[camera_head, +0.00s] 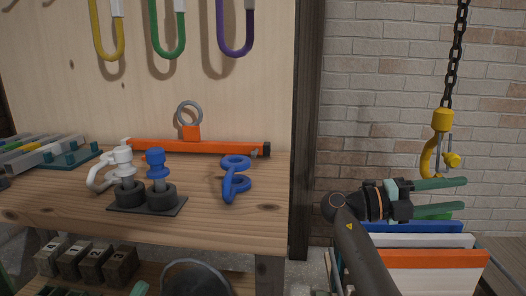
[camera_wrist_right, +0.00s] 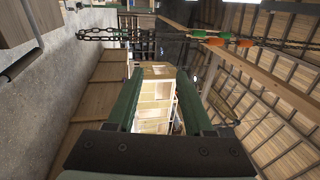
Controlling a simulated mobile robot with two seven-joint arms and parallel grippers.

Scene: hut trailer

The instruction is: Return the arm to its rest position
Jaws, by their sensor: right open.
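My right arm comes up from the bottom right in the head view, and its gripper (camera_head: 464,196) points right with its two green fingers apart. Nothing is between the fingers. It is just below the yellow hook (camera_head: 441,150) on the hanging chain; I cannot tell how far apart they are in depth. In the right wrist view the fingers (camera_wrist_right: 158,75) are spread with an open gap between them. A small green tip (camera_head: 140,288), probably of my left gripper, shows at the bottom edge; the rest is hidden.
A wooden bench (camera_head: 255,205) at left holds a blue shackle (camera_head: 235,178), an orange bar (camera_head: 200,148) and a stand (camera_head: 148,205) with white and blue parts. Colored panels (camera_head: 430,258) stand below my right gripper. A brick wall (camera_head: 385,100) is behind.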

